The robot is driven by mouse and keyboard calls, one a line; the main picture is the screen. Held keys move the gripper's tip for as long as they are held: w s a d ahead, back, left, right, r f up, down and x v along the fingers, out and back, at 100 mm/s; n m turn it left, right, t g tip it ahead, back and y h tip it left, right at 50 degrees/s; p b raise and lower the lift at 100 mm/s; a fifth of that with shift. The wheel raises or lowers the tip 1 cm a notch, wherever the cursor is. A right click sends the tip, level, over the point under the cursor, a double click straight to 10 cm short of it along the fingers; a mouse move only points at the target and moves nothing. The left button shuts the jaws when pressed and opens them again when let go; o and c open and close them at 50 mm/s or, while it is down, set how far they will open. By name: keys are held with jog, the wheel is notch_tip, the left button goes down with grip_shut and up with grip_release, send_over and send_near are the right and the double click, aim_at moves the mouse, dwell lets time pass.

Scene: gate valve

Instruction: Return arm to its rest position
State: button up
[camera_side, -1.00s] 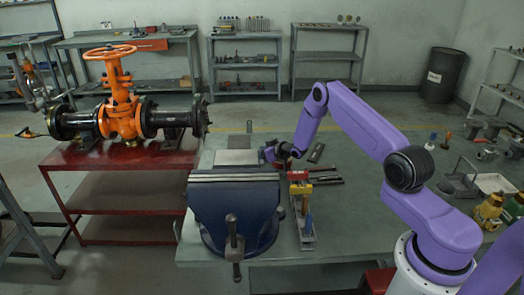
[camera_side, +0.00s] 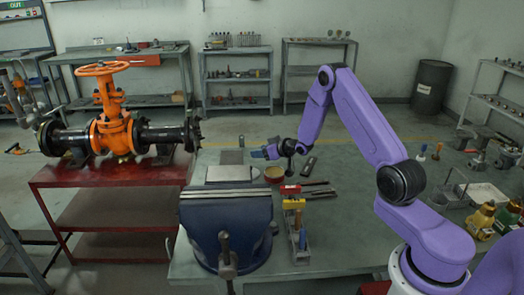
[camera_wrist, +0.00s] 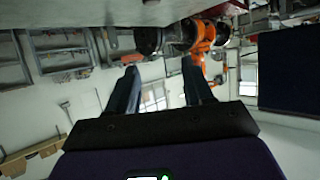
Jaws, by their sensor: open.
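My gripper (camera_side: 265,152) is at the end of my purple arm, above the far part of the grey workbench, and points left. In the wrist view my gripper (camera_wrist: 160,82) shows two dark fingers spread apart with nothing between them. The orange gate valve (camera_side: 112,130) with its orange handwheel (camera_side: 103,68) stands upright on a red table at the left, well apart from my gripper. In the wrist view the valve (camera_wrist: 200,42) appears upside down beyond the fingers.
A blue vise (camera_side: 228,225) stands at the workbench's front left edge. A tool holder (camera_side: 298,222) is right of it. A round tin (camera_side: 275,174) and a flat plate (camera_side: 231,174) lie below my gripper.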

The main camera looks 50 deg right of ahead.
jog(key=shift+r, duration=0.3)
